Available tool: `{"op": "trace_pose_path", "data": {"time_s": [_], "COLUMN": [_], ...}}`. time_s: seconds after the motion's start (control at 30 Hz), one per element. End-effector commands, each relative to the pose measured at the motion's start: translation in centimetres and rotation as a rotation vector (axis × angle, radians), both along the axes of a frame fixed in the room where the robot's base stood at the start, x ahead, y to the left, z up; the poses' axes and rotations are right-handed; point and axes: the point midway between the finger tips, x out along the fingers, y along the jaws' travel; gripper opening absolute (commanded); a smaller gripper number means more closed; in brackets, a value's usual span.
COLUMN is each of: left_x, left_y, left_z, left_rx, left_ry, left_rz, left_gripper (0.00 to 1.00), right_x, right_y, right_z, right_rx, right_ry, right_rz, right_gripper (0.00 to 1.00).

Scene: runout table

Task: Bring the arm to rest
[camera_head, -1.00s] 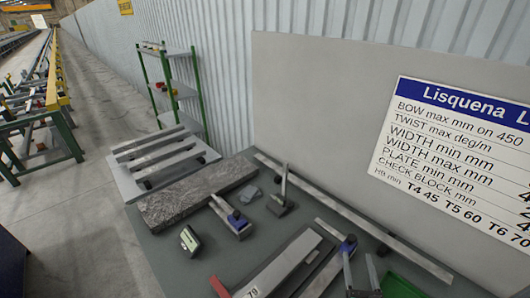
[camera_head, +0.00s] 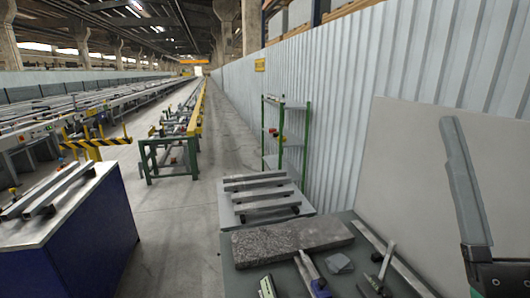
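At the right edge, a long grey finger-like part on a dark body with a green edge, which looks like my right gripper (camera_head: 465,185), stands up close to the camera. It is in front of the pale board, above the right side of the grey table (camera_head: 240,283). I see nothing held in it. Its fingers overlap from this side, so its opening cannot be told. My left gripper is not in view.
A rough stone slab (camera_head: 290,240), a blue-and-grey measuring tool (camera_head: 312,275) and a long straight bar (camera_head: 392,258) lie on the table. Bars rest on a pale stand (camera_head: 226,213) behind. A green rack (camera_head: 286,135) stands by the wall. A blue cabinet (camera_head: 95,245) is at left.

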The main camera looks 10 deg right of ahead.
Motion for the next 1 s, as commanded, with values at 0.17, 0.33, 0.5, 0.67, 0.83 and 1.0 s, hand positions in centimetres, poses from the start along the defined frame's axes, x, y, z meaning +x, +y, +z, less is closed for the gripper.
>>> {"op": "trace_pose_path", "data": {"time_s": [0.17, 0.33, 0.5, 0.67, 0.83, 1.0], "left_x": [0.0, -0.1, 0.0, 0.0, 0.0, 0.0], "left_y": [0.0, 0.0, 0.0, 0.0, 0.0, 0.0], "left_z": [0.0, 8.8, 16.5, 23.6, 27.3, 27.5], "left_rx": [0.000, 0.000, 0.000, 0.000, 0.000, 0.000], "left_ry": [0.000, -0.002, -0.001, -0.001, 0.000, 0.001], "left_rz": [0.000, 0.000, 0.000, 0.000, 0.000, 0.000], "left_gripper": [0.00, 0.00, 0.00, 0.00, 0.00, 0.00], "right_x": [0.2, 0.2, 0.2, 0.2, 0.3, 0.3], "right_y": [3.3, 3.1, 3.1, 3.1, 3.1, 3.1], "right_z": [-0.9, 7.8, 15.5, 22.6, 26.3, 26.5], "right_rx": [0.325, 0.349, 0.348, 0.348, 0.348, 0.348], "right_ry": [0.049, 0.045, 0.045, 0.045, 0.045, 0.045], "right_rz": [0.601, 0.621, 0.618, 0.617, 0.616, 0.616], "right_gripper": [0.67, 0.67, 0.67, 0.67, 0.67, 0.67]}}
